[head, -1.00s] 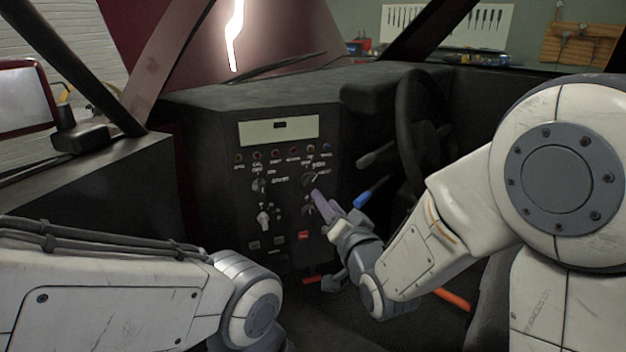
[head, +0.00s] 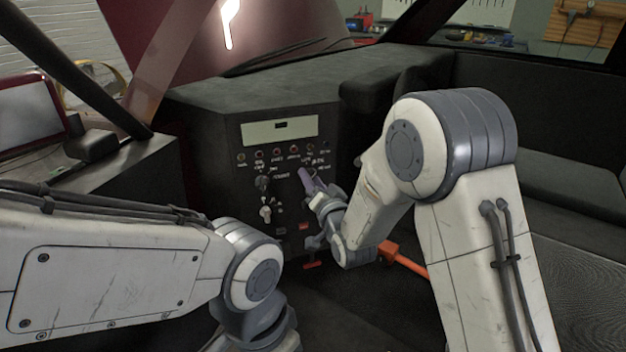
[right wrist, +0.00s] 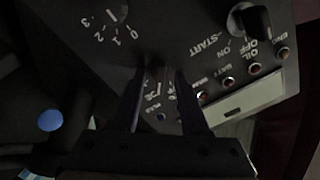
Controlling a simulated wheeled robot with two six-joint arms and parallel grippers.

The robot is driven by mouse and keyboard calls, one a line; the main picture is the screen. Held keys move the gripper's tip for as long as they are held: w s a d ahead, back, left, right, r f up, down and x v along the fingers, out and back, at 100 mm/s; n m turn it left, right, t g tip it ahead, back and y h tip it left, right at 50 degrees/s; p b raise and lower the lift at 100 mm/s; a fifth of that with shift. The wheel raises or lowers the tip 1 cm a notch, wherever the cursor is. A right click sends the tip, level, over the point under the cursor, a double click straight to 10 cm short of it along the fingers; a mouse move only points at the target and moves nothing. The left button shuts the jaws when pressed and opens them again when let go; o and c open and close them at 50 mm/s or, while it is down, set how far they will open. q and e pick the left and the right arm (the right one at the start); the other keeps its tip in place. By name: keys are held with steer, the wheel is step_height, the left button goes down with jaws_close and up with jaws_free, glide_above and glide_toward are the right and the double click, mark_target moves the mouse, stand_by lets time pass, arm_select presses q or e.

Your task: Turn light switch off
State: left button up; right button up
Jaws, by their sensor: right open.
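The black control panel (head: 240,215) stands ahead with knobs, labels and a row of small round buttons. My right gripper (head: 305,178) is in front of its upper right part and covers the control there. In the right wrist view the gripper (right wrist: 163,78) is open, its two dark fingertips close to the panel over small white labels. The picture is too dark to tell whether a knob stands between them. I cannot read which control is the light switch. A black knob (right wrist: 250,20) marked OFF, ON and START lies to the side. My left gripper is out of view.
A pale display strip (head: 280,131) sits above the buttons. A silver-tipped switch (head: 265,212) is lower left on the panel. An orange-red bar (head: 405,261) lies below my right forearm. The dark dashboard (head: 300,85) overhangs the panel; black seating (head: 560,190) is at right.

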jaws_close()
steer(key=shift+a+n+b, duration=0.1)
steer(key=shift+n+b, duration=2.45)
steer(key=shift+n, duration=1.35)
jaws_free()
